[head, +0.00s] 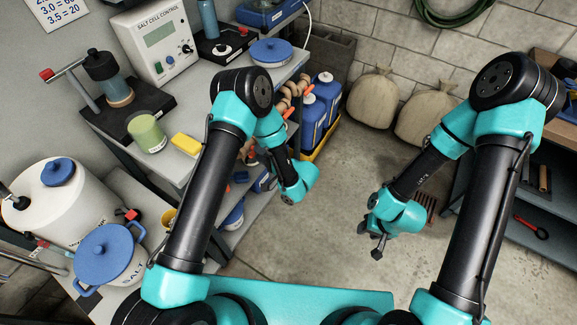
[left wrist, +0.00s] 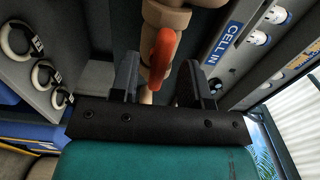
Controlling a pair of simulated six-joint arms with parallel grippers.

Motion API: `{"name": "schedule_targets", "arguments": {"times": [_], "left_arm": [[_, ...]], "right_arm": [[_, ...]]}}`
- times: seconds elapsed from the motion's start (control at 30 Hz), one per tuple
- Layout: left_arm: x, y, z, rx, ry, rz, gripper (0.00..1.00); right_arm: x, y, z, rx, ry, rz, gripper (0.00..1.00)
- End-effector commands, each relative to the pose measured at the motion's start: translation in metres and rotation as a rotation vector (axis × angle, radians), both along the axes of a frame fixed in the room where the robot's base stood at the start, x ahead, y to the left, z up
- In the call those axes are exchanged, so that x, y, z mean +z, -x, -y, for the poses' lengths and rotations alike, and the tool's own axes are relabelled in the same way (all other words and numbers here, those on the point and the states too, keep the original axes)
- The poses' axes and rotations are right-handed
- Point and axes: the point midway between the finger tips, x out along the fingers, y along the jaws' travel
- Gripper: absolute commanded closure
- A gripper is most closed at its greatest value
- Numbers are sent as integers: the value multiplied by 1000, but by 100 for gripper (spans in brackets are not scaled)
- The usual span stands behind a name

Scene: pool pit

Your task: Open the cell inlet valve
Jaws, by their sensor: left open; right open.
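The valve handle (left wrist: 162,58) is orange-red and sits on a tan pipe (left wrist: 167,17) in the left wrist view, beside a blue "CELL IN" label (left wrist: 222,45). My left gripper (left wrist: 159,78) is open, with one finger on each side of the handle in that picture. I cannot tell whether the handle lies between the fingers or beyond them, and no contact is clear. In the head view my left arm hides these fingers. My right gripper (head: 369,241) is open and empty over the floor, well away from the pipes.
Tan pipe fittings with orange handles (head: 294,87) show beside my left arm. Blue jugs (head: 325,90) stand behind them in a yellow tray. The salt cell control box (head: 158,45) and a green cup (head: 146,133) stand on the shelf at left. The floor in the middle is mostly clear.

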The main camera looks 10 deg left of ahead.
Motion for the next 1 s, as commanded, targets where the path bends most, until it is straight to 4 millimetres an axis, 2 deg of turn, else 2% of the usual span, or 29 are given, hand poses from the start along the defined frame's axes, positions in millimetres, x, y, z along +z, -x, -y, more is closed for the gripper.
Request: {"name": "schedule_targets", "arguments": {"times": [0.8, 1.0], "left_arm": [[0, 57, 117, -5, -1, 1, 57], [0, 68, 138, -3, 0, 1, 57]], "right_arm": [[0, 0, 0, 0, 0, 0, 57], [0, 0, 0, 0, 0, 0, 57]]}}
